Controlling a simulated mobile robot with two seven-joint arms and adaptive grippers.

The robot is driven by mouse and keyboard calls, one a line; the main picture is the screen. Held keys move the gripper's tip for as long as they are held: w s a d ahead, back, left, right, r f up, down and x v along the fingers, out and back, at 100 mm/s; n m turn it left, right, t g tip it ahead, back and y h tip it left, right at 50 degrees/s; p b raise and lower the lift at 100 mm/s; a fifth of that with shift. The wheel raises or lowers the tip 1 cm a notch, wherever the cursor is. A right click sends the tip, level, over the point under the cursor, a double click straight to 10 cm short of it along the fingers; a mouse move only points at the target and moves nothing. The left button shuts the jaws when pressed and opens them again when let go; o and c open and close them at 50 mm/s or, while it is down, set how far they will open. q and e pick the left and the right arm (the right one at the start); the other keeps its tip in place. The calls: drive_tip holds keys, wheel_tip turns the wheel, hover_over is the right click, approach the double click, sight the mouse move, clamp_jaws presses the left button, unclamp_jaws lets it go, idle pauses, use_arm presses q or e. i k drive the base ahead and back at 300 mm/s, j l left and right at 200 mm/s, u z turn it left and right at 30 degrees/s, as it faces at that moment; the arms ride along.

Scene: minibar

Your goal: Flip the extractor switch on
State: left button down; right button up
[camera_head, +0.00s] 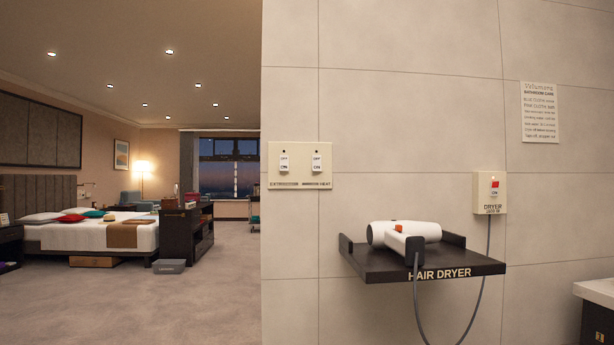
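A cream switch plate (300,178) is fixed on the tiled wall near its left edge. It carries two white rocker switches, each marked OFF above and ON below. The left one is the extractor switch (284,162), with the label EXTRACTOR under it. The right one (316,162) has a label that seems to end in HEAT. The rockers are too small for me to tell which way they are set. Neither of my grippers is in view.
A black shelf (425,268) marked HAIR DRYER juts from the wall, holding a white hair dryer (405,236) with a hanging cord. A dryer switch box (489,193) with a red light is to its right. A counter (597,290) stands far right. Open floor (200,300) lies left.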

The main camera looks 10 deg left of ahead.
sight(283, 160)
drive_tip(key=i+l, duration=0.95)
drive_tip(key=i, duration=0.15)
